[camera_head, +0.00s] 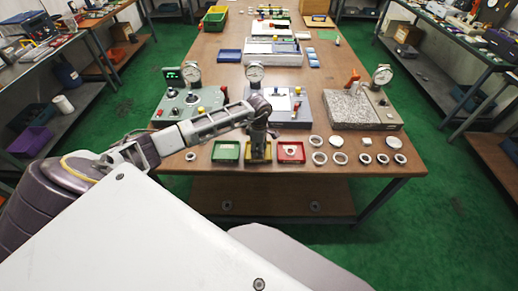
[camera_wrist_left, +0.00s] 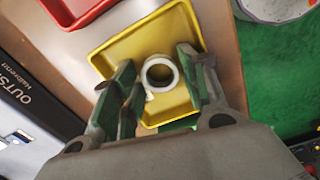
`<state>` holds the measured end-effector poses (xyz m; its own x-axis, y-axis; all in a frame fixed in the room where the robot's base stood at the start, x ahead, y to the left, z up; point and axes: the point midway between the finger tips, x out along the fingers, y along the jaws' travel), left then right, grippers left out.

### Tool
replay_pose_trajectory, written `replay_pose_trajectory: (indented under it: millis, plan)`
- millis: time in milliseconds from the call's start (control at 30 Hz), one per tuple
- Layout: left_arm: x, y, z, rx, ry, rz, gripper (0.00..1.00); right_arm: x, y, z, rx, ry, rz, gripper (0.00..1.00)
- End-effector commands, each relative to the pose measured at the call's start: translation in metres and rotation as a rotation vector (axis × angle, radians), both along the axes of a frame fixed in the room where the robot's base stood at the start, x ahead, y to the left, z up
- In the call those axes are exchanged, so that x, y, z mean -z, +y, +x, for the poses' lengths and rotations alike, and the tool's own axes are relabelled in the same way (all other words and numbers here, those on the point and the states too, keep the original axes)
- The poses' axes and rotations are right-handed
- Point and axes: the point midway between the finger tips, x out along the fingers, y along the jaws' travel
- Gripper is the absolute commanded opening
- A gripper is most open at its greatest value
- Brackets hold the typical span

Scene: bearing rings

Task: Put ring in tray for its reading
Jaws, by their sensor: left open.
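A pale metal ring (camera_wrist_left: 147,78) shows over the yellow tray (camera_wrist_left: 120,45), between the parted fingers of my left gripper (camera_wrist_left: 158,68). The fingers stand on both sides of the ring; whether they touch it I cannot tell. In the head view my left gripper (camera_head: 260,146) hangs over the yellow tray (camera_head: 258,162), hiding its inside. My right gripper is not in view.
Several loose rings (camera_head: 319,158) lie to the right of the red tray, and one (camera_head: 190,156) lies left of the green tray. Dial gauges (camera_head: 254,72) on stands and a granite block (camera_head: 350,108) stand behind the trays. The table's front edge is bare.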

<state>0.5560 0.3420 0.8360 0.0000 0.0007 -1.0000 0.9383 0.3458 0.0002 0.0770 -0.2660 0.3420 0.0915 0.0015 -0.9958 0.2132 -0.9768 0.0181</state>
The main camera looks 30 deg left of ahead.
Motion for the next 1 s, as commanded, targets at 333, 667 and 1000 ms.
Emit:
replay_pose_trajectory:
  millis: [333,667,1000]
  plan:
    - [-0.024,0.001,0.001,-0.001,-0.003,0.001,0.44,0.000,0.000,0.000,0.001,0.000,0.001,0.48]
    - [-0.072,0.000,0.001,0.000,-0.004,0.000,0.44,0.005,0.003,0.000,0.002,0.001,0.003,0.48]
    - [-0.114,0.000,0.001,-0.001,-0.001,0.000,0.44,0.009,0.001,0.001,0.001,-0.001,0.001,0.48]
